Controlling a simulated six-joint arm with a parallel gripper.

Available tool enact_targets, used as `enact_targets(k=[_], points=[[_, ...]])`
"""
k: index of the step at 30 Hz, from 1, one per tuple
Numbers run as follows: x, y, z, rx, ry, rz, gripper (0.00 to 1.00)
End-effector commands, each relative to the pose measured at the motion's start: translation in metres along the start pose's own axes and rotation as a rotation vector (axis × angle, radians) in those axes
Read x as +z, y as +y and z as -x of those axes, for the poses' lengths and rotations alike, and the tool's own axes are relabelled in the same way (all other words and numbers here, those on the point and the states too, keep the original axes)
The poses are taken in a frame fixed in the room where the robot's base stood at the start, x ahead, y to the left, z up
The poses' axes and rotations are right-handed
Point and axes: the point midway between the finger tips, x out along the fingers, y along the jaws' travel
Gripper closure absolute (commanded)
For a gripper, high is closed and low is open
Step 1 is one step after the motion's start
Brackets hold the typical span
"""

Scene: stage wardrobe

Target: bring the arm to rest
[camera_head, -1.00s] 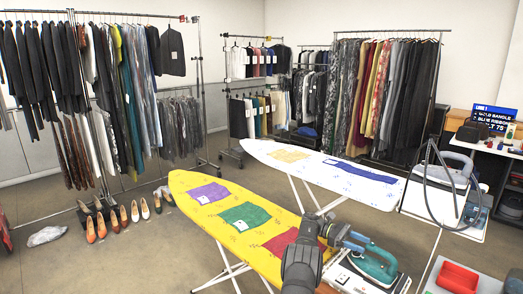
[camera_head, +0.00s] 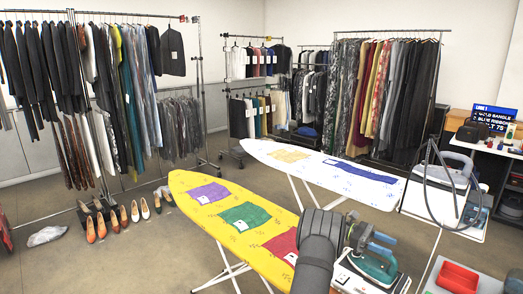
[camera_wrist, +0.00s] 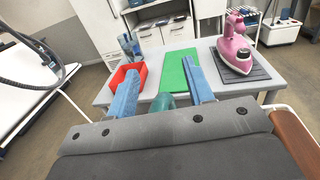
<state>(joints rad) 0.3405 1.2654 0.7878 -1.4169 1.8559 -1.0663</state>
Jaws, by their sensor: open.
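My gripper (camera_head: 384,243) is open, its two blue fingers spread apart with nothing between the tips in the wrist view (camera_wrist: 158,72). In the head view it is just above or in front of a teal iron (camera_head: 376,264) near the right end of the yellow ironing board. A teal rounded part, likely that iron, shows low between the fingers in the wrist view (camera_wrist: 160,101). My dark arm covers the near end of the yellow board and part of the red cloth.
The yellow ironing board (camera_head: 188,183) holds purple, green and red cloths; a white board (camera_head: 372,194) stands behind it. In the wrist view, a grey table (camera_wrist: 218,83) bears a red tray (camera_wrist: 113,76), a green mat (camera_wrist: 176,66) and a pink iron (camera_wrist: 234,48).

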Motion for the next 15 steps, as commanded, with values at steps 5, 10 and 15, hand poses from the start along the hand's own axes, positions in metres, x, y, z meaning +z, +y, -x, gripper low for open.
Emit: enact_targets(k=[5, 10, 15], points=[[0.009, -0.006, -0.015, 0.000, 0.000, 0.001, 0.53], [-0.005, 0.002, 0.007, 0.002, 0.000, 0.000, 0.53], [-0.018, 0.011, 0.026, 0.002, 0.000, -0.001, 0.53]])
